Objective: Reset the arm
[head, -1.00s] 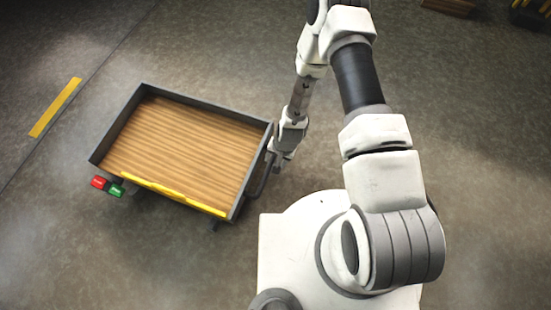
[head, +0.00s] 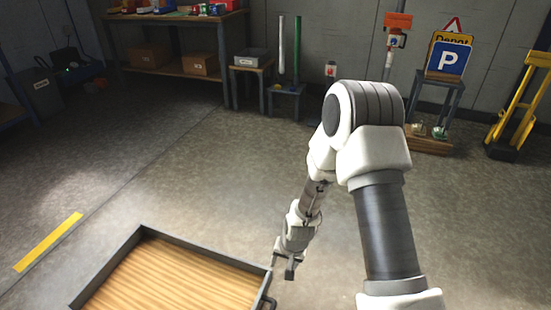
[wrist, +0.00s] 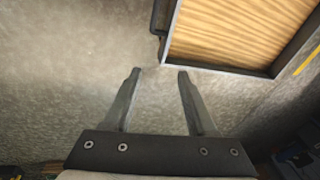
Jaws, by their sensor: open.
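My gripper (head: 284,272) hangs at the end of my folded arm, beside the right edge of a cart with a wooden bed. In the wrist view, my gripper (wrist: 158,75) shows two grey fingers spread apart with bare floor between them. It is open and holds nothing. The cart (head: 190,245) has a dark rim and stands at the bottom of the head view, partly cut off. In the wrist view the cart's dark rim (wrist: 220,68) and side handle (wrist: 158,20) lie just beyond the fingertips, apart from them.
A workbench (head: 180,18) with boxes stands at the back left. Small stools (head: 288,90) stand against the wall. A stand with a blue P sign (head: 448,60) and a yellow hand truck (head: 520,105) are at the back right. The middle floor (head: 200,150) is clear.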

